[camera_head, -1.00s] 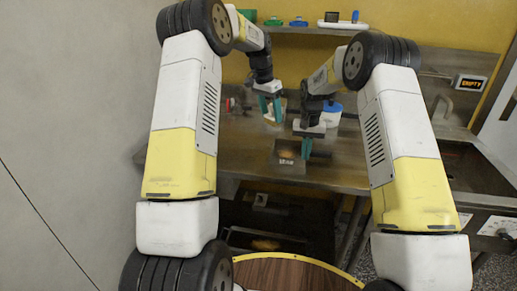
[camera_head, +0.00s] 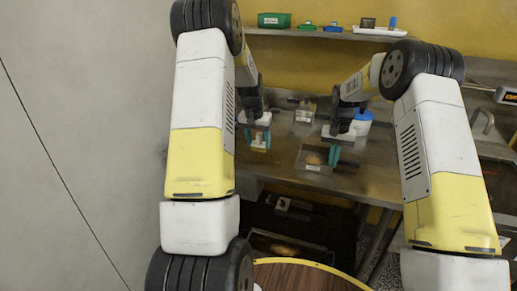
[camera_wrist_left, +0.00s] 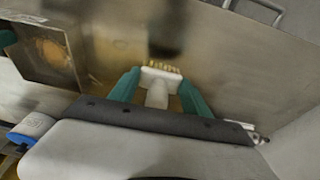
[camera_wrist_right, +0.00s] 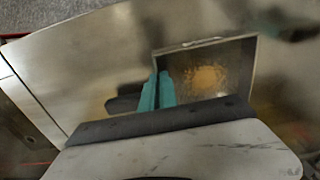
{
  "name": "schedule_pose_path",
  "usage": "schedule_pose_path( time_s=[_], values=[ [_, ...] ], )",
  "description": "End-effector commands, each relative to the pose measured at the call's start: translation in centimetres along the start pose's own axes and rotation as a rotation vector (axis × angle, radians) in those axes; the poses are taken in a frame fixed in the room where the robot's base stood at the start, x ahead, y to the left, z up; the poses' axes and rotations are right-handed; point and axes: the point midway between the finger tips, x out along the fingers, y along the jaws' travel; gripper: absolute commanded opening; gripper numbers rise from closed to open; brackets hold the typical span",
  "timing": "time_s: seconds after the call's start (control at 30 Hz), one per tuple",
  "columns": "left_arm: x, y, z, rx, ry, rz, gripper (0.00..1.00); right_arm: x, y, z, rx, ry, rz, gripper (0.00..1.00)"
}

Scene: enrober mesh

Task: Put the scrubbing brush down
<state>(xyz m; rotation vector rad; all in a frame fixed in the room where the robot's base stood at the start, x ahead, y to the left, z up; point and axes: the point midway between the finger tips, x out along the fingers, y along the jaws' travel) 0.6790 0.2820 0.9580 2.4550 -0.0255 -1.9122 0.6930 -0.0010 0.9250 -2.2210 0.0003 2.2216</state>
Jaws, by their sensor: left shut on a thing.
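My left gripper (camera_head: 258,137) is shut on the scrubbing brush (camera_head: 258,147) over the left part of the steel worktop. In the left wrist view the brush (camera_wrist_left: 158,86) has a white body between the teal fingers, and its tan bristles point away from the palm. I cannot tell whether the bristles touch the worktop. My right gripper (camera_head: 334,156) is over the right side of a shallow square tray (camera_head: 312,168). In the right wrist view its teal fingers (camera_wrist_right: 158,90) are together with nothing visible between them.
The tray holds a brownish patch. A small box (camera_head: 304,113) stands behind it, and a blue-and-white container (camera_head: 362,121) is behind my right gripper. A wall shelf (camera_head: 330,32) carries several small items. The worktop's front left is clear.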

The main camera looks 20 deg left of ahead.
Motion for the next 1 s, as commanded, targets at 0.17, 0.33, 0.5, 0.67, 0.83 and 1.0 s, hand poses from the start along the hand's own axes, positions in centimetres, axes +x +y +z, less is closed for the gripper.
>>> schedule_pose_path(
  time_s=[0.17,0.33,0.5,0.67,0.83,1.0],
  values=[
    [2.5,-0.1,0.7,0.000,-0.002,0.000,0.00,0.0,0.0,0.0,0.000,0.001,0.000,0.00],
    [2.8,-0.1,0.7,0.001,0.000,0.000,0.00,0.0,0.0,0.0,0.000,0.001,0.000,0.00],
    [3.0,-0.1,0.8,0.001,0.000,0.000,0.00,0.0,0.0,0.0,0.000,0.001,0.000,0.00],
    [3.1,-0.1,0.8,0.001,0.000,0.000,0.75,0.0,0.0,0.0,0.000,0.001,0.000,0.00],
    [3.1,-0.1,0.8,0.001,-0.001,0.000,0.77,0.0,0.0,0.0,0.000,0.001,0.000,0.00],
    [3.0,-0.1,0.8,0.001,0.000,0.000,0.77,0.0,0.0,0.0,0.000,0.001,0.000,0.00]
  ],
)
